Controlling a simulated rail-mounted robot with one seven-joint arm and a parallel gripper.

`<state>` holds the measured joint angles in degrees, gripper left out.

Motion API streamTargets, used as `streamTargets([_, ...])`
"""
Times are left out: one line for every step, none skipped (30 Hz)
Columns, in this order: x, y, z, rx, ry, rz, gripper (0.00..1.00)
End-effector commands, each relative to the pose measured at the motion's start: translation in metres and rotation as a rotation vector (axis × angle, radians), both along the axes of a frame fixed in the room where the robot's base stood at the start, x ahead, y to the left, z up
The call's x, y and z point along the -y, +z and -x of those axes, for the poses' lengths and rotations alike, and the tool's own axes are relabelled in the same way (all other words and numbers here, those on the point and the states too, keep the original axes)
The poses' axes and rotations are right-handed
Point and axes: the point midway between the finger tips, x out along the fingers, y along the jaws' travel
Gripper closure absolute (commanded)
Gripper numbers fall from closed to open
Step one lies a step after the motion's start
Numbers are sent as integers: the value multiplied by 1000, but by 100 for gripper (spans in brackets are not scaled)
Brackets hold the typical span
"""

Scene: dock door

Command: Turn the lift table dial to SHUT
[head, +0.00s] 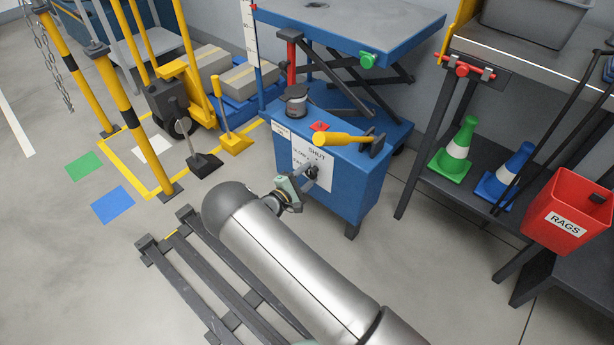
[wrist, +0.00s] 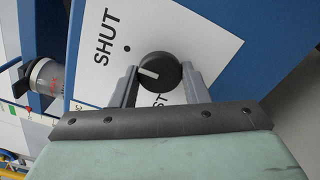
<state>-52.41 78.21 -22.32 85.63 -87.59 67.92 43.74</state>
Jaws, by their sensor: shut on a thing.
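The lift table (head: 345,30) has a blue cabinet with a white label plate (head: 300,150) on its front. In the wrist view the black round dial (wrist: 168,66) sits on that plate. Its white pointer points left in the picture, somewhat below the black dot beside the word SHUT (wrist: 105,37). Letters ending in ST show below the dial, partly hidden by my gripper. My gripper (wrist: 161,80) is shut on the dial, one finger on each side. In the head view my gripper (head: 307,180) is at the plate and largely covers the dial.
A yellow-handled lever (head: 340,139) and a red part (head: 320,126) sit just above the plate. A dark pallet (head: 205,270) lies on the floor by my arm. Right are a shelf with green (head: 458,148) and blue (head: 507,175) cones and a red RAGS bin (head: 567,205).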

Motion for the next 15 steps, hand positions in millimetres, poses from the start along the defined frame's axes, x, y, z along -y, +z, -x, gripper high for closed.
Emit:
streamTargets([-1, 0, 0, 2, 3, -5, 81])
streamTargets([-1, 0, 0, 3, 3, -6, 81])
streamTargets([-1, 0, 0, 4, 3, -7, 81])
streamTargets([-2, 0, 0, 4, 3, -8, 81])
streamTargets([-1, 0, 0, 4, 3, -8, 81])
streamTargets([-2, 0, 0, 4, 3, -8, 81])
streamTargets([-2, 0, 0, 4, 3, -8, 81])
streamTargets([-2, 0, 0, 4, 3, -8, 81])
streamTargets([-2, 0, 0, 4, 3, -8, 81])
streamTargets([-2, 0, 0, 4, 3, -8, 81])
streamTargets([-2, 0, 0, 4, 3, -8, 81])
streamTargets([-2, 0, 0, 4, 3, -8, 81])
streamTargets([-2, 0, 0, 4, 3, -8, 56])
streamTargets([-2, 0, 0, 4, 3, -8, 48])
streamTargets([-2, 0, 0, 4, 3, -8, 38])
